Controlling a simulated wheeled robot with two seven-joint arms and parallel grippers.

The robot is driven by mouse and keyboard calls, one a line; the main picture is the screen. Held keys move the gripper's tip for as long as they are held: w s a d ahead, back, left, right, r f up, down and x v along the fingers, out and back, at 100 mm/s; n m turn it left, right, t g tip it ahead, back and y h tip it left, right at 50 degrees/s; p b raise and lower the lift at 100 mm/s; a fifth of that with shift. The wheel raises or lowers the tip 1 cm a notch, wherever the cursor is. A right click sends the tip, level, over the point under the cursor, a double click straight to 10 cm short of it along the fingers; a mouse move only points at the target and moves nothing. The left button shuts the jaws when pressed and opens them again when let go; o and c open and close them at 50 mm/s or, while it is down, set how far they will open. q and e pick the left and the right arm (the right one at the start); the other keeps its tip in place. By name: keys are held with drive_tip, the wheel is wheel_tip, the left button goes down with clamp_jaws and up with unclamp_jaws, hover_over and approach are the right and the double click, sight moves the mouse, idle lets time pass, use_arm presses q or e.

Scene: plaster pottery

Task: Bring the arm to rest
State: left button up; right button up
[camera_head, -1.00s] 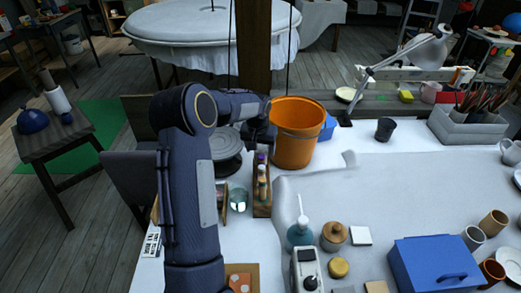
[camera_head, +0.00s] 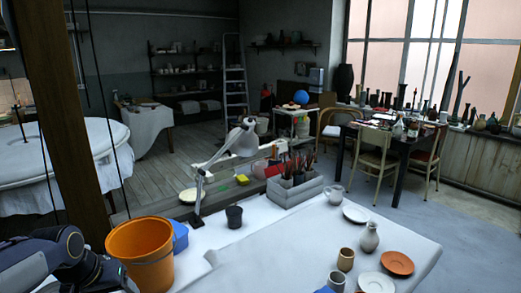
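My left arm comes in at the bottom left corner of the head view. Its gripper (camera_head: 116,272) is beside the left side of the orange bucket (camera_head: 142,252), low in the picture. The fingers are dark, small and partly cut off by the lower edge, so I cannot tell whether they are open or shut, or whether they touch the bucket. The bucket stands upright on the white-covered table (camera_head: 262,250). My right gripper is not in view.
A blue object (camera_head: 180,237) sits behind the bucket. A dark cup (camera_head: 234,216), desk lamp (camera_head: 238,140), grey tool box (camera_head: 294,186), jug (camera_head: 370,237) and orange plate (camera_head: 397,262) stand farther right. A wooden post (camera_head: 62,110) rises at left. The table's middle is clear.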

use_arm(q)
drive_tip(key=s+d+m+h, duration=0.1)
drive_tip(key=s+d, duration=0.5)
drive_tip(key=s, duration=0.3)
drive_tip(key=s+d+f+t+h, duration=0.1)
drive_tip(key=s+d+h, duration=0.1)
drive_tip(key=s+d, duration=0.5)
drive_tip(key=shift+s+d+f+m, duration=0.2)
drive_tip(key=shift+s+f+m, duration=0.15)
drive_tip(key=shift+s, duration=0.8)
